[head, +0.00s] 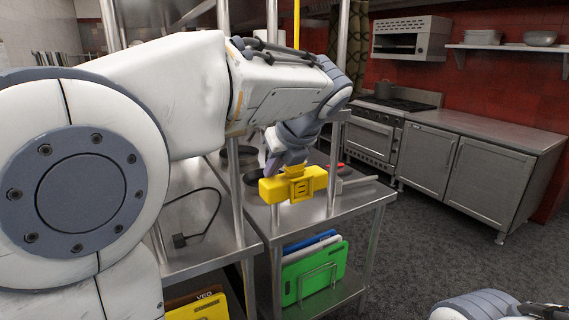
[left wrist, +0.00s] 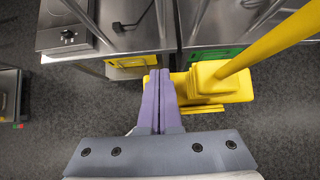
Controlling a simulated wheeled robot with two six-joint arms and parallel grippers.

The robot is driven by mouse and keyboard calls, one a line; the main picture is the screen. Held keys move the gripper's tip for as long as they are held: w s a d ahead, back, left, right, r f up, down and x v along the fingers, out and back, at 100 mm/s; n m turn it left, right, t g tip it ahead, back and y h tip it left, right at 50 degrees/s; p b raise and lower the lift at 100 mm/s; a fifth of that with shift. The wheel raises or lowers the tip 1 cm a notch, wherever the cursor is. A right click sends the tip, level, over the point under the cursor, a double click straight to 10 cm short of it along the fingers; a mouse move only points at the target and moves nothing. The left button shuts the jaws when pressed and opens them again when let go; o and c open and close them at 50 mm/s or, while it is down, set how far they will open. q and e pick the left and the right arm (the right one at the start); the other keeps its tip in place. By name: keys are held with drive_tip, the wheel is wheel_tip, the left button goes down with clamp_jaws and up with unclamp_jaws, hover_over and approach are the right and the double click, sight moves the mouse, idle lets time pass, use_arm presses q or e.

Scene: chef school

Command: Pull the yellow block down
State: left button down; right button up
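The yellow block (head: 293,184) hangs in front of the steel tables, with a yellow pole (head: 296,22) above it. In the left wrist view the block (left wrist: 215,88) is just right of my fingers, with the pole rising to the upper right. My left gripper (head: 270,165) is at the block's left end, partly hidden by my arm. In the left wrist view its purple fingers (left wrist: 158,74) are together with nothing visible between them. They look very close to the block; I cannot tell whether they touch. My right gripper is not shown, only part of my right arm at bottom right.
Steel tables (head: 337,202) with pans stand behind the block. Green, white and blue boards (head: 315,277) sit in a rack on the lower shelf. A stove (head: 375,135) and steel cabinets (head: 485,180) line the red wall. The grey floor at right is clear.

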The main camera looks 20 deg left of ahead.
sight(274, 193)
use_arm(q)
wheel_tip(274, 193, down, 12)
drive_tip(key=b, duration=0.6)
drive_tip(key=shift+r+b, duration=0.25)
drive_tip(key=shift+b, duration=0.05)
drive_tip(key=shift+f, duration=0.1)
wheel_tip(274, 193, up, 6)
drive_tip(key=p, duration=0.6)
drive_tip(key=shift+f, duration=0.1)
drive_tip(key=s+d+r+p, duration=0.1)
drive_tip(key=s+d+p, duration=0.1)
drive_tip(key=s+d, duration=0.3)
drive_tip(key=shift+d+r, duration=0.4)
drive_tip(key=shift+d, duration=0.3)
idle(0.4)
